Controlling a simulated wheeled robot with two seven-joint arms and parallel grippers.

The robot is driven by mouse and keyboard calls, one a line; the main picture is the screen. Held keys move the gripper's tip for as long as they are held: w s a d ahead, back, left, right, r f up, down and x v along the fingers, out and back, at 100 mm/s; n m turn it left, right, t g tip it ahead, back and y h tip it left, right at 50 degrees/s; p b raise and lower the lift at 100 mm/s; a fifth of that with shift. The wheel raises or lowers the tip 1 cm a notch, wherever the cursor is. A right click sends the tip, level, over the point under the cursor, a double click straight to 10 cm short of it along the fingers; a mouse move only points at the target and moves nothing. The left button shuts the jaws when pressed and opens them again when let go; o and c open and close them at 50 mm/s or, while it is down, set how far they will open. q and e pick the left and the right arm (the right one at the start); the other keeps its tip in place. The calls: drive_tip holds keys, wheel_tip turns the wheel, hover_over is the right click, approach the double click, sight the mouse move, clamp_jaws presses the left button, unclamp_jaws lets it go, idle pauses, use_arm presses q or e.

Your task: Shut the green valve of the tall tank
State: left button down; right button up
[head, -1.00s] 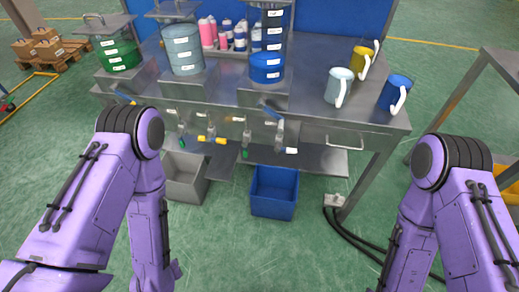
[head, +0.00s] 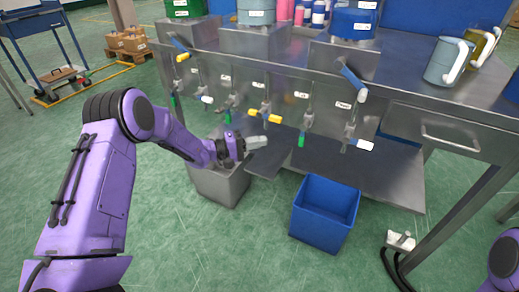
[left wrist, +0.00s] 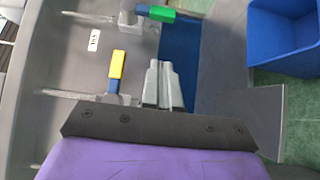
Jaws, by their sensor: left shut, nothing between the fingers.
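My left gripper (head: 255,143) is shut and empty, below and in front of the row of valves under the bench. In the left wrist view its fingers (left wrist: 160,82) are together, between a yellow handle (left wrist: 117,65) and a green handle (left wrist: 162,13). Green handles hang at the left (head: 174,99), the middle (head: 228,116) and farther right (head: 301,139). The green (head: 185,8), pale blue (head: 256,12) and blue (head: 353,22) tanks are cut off at the top; I cannot tell which is tall. My right gripper is out of view.
A blue bin (head: 325,212) and a grey bin (head: 218,186) stand on the floor below the valves. Yellow handles (head: 274,118), a white handle (head: 364,144) and blue levers (head: 353,80) are close by. A lower shelf (head: 385,180) juts out on the right.

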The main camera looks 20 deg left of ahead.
sight(304, 133)
use_arm(q)
drive_tip(key=w+d+b, duration=0.2)
drive_tip(key=w+d, duration=0.2)
drive_tip(key=d, duration=0.4)
drive_tip(key=shift+d, duration=0.3)
drive_tip(key=shift+d+f+b, duration=0.15)
drive_tip(key=shift+b, duration=0.15)
